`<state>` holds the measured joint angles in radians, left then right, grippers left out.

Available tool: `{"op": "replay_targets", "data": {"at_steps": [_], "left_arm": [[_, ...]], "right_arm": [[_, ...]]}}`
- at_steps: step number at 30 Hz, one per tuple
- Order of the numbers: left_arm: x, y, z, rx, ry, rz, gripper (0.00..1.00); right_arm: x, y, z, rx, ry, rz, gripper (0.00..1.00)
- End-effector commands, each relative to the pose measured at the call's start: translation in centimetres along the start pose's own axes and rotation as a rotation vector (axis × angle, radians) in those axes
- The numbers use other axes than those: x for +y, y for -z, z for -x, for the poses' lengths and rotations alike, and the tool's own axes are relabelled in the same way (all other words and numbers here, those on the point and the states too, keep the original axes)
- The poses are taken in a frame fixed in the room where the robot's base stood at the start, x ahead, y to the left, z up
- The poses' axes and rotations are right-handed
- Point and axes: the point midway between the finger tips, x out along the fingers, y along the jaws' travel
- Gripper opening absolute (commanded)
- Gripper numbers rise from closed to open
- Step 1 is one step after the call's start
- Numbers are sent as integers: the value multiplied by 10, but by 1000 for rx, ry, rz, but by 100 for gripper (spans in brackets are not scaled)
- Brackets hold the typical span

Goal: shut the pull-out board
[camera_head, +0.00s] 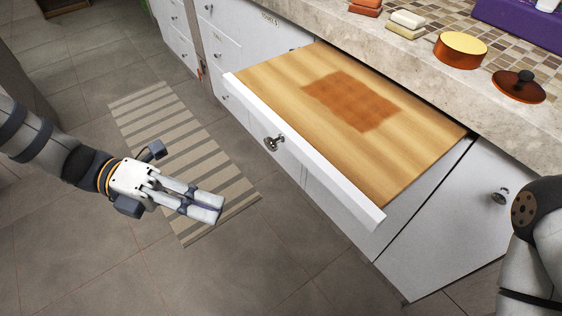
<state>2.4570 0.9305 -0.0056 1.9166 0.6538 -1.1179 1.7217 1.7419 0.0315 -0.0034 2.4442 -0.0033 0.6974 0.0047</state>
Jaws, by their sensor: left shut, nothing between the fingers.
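The pull-out board (265,82) is a light wooden slab with a darker reddish-brown patch and a white front edge (310,150). It sticks well out from under the counter, over the white cabinet fronts. A round metal knob (274,143) shows at its front. My left gripper (220,205) is shut and empty, over the floor to the left of the board's front edge and apart from it. My right arm shows at the lower right edge of the picture; its gripper is not in view.
The stone counter (400,55) holds an orange round tin (460,48), a brown lid (519,86), stacked bars (405,24) and a purple box (525,22). White drawers (222,50) line the counter's left part. A striped mat (165,135) lies on the tiled floor.

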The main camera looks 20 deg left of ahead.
Motion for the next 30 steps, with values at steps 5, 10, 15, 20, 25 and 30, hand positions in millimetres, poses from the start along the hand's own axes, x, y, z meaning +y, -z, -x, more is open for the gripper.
{"op": "replay_targets", "data": {"at_steps": [5, 10, 15, 20, 25, 30], "left_arm": [[-34, -31, 21, -107, 175, 109, 0], [-40, -33, -5, -101, 179, 114, 0], [-45, -36, -43, -100, 178, 115, 0], [-51, -39, -77, -97, 176, 114, 0], [-51, -61, -93, -99, 173, 110, 0], [-53, -71, -100, -100, 174, 110, 0]], "right_arm": [[0, -2, -6, -13, -1, 1, 74], [0, -2, -9, -18, -1, 1, 74], [0, -3, -15, -29, -2, 2, 74], [0, -4, -20, -38, -2, 2, 74], [0, -5, -25, -46, -3, 2, 74], [0, -5, -26, -48, -3, 2, 74]]}}
